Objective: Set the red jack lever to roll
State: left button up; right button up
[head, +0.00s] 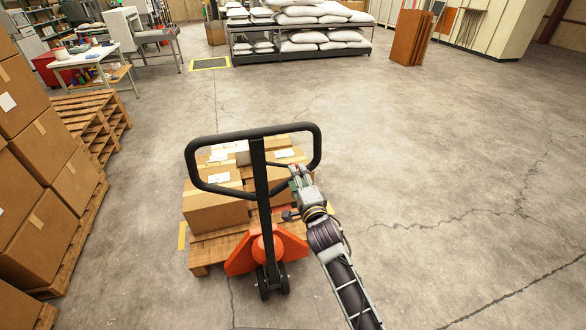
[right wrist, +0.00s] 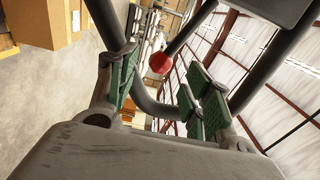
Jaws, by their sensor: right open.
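The orange pallet jack (head: 266,246) stands in the middle of the head view, with a black loop handle (head: 189,160) raised on a black shaft. In the right wrist view the red knob of the lever (right wrist: 161,63) shows on a thin dark rod. My right gripper (head: 298,175) is at the right side of the handle loop. In its wrist view the green-padded fingers (right wrist: 160,82) are apart, and the knob appears in the gap between them, not gripped. Whether a finger touches it, I cannot tell. My left gripper is out of view.
A wooden pallet (head: 204,254) with cardboard boxes (head: 212,208) sits just beyond the jack. Stacked boxes (head: 42,150) and empty pallets (head: 92,118) stand on the left. A rack of white sacks (head: 300,46) is at the back. The floor to the right is clear.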

jog(key=shift+r+b+x, duration=0.2)
jog(key=shift+b+x, duration=0.1)
jog(key=shift+x, duration=0.9)
jog(key=shift+r+b+x, duration=0.2)
jog(key=shift+b+x, duration=0.1)
jog(key=shift+x, duration=0.9)
jog(key=shift+w+a+f, duration=0.1)
jog(key=shift+w+f, duration=0.15)
jog(key=shift+w, duration=0.3)
